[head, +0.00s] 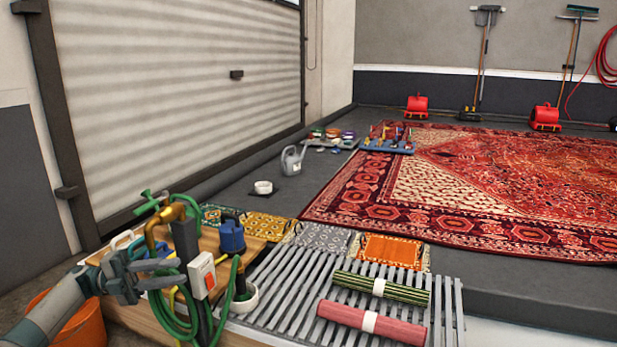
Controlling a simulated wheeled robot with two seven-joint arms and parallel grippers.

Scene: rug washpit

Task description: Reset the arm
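My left arm comes in from the lower left. Its gripper (168,273) points right, beside the brass tap (154,228) and the coiled green hose (176,325). Its two dark fingers look apart, with nothing clearly held between them. I cannot tell whether it touches the hose or the post behind it. My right gripper is not in view.
A white switch box (202,275) and a blue pump-like item (231,236) stand close by. An orange bucket (82,325) is below my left arm. Rolled green (350,283) and pink (345,317) rugs lie on the slatted rack (284,290). A large red rug (500,175) covers the floor.

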